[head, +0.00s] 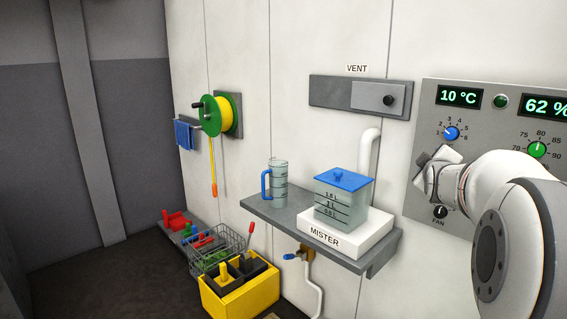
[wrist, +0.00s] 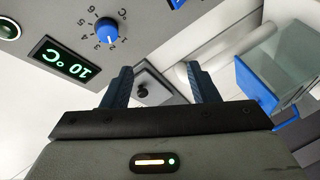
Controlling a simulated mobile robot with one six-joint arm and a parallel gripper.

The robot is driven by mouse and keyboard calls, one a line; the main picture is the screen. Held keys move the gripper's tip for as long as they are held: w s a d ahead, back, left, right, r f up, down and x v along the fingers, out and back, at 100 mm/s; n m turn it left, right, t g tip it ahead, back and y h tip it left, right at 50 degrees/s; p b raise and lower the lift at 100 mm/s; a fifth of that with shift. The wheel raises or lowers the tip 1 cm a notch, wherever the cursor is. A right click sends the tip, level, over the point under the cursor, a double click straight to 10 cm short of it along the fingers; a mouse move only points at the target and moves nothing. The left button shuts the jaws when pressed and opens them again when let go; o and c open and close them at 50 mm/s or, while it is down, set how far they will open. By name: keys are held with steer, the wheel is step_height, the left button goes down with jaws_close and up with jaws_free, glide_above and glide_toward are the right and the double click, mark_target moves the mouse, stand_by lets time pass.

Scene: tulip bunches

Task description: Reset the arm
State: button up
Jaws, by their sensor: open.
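My arm reaches in from the right in the head view, in front of the control panel (head: 415,200). My gripper (wrist: 160,80) shows in the wrist view, its two dark fingers apart with nothing between them. In the head view its fingers are hard to make out at the panel's lower left. Behind the fingers in the wrist view is the vent slider's black knob (wrist: 141,91). The blue knob (wrist: 106,32) and the 10 °C display (wrist: 65,62) are at upper left there. The fan knob (head: 440,211) is just below the arm's end in the head view.
The shelf (head: 262,207) holds a measuring jug (head: 280,185) and a blue-lidded tank (head: 341,205) on the white mister base (head: 345,240). A yellow crate (head: 240,298), a wire basket (head: 208,262) and a hose reel (head: 212,115) are at left. A white pipe (head: 367,155) rises behind the tank.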

steer(key=s+a+f+m+g+y+p, duration=0.2)
steer(key=s+a+f+g, duration=0.2)
steer(key=s+a, duration=0.4)
steer(key=s+a+f+m+g+y+p, duration=0.2)
steer(key=s+a+f, duration=0.4)
steer(key=s, duration=0.8)
steer(key=s+a+f+m+g+y+p, duration=0.2)
steer(key=s+a+g, duration=0.4)
steer(key=s+a, duration=0.5)
step_height(320, 180, down, 3)
steer(key=shift+s+r+m+p, duration=0.1)
steer(key=shift+s+m+p, duration=0.2)
steer(key=shift+m, duration=0.4)
steer(key=shift+w, duration=0.1)
steer(key=shift+c, duration=0.2)
